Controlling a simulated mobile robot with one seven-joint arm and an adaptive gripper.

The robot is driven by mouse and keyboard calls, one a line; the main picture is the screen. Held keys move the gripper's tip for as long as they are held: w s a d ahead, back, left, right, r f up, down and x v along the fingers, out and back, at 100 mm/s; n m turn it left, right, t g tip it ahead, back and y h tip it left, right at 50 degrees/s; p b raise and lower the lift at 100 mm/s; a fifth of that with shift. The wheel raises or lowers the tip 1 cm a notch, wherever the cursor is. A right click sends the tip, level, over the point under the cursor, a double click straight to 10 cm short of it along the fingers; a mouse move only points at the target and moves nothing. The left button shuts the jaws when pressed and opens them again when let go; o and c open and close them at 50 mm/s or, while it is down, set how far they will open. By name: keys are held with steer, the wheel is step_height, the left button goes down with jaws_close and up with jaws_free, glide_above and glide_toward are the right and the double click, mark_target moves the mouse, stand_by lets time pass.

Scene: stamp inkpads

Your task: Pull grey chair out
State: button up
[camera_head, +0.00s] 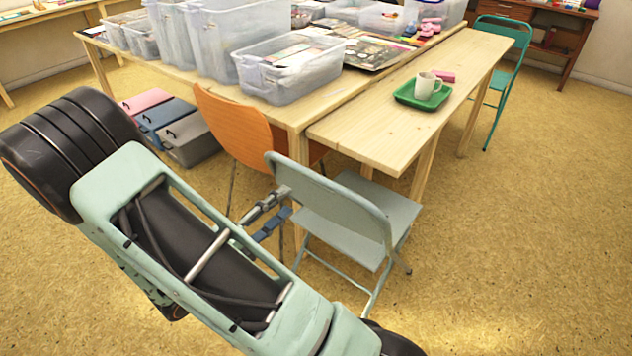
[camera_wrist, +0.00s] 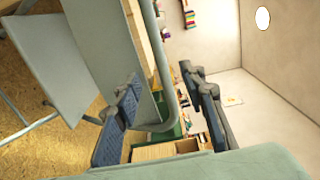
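The grey folding chair (camera_head: 335,213) stands in front of the wooden table (camera_head: 372,140), its seat partly under the table's edge. My gripper (camera_head: 268,212) is at the left side of the chair's backrest. In the wrist view the grey chair's back (camera_wrist: 95,40) fills the upper left, and its curved tube edge shows between my two spread fingers (camera_wrist: 170,112). One finger overlaps the backrest; the other is apart from the tube. I cannot tell whether the first finger touches the chair.
An orange chair (camera_head: 235,125) stands close to the left, behind my gripper. A green tray (camera_head: 402,97) with a white mug (camera_head: 426,86) is on the table. A green chair (camera_head: 510,62) stands at the far right. The floor in front and to the right is clear.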

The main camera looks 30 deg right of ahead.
mark_target(313, 179)
steer(key=p+x, duration=0.1)
steer(key=x, duration=1)
steer(key=shift+d, duration=0.2)
steer(key=shift+w+d+f, duration=0.1)
steer(key=shift+w+d, duration=0.15)
steer(key=shift+d, duration=0.4)
steer(key=shift+c, duration=0.6)
jaws_close()
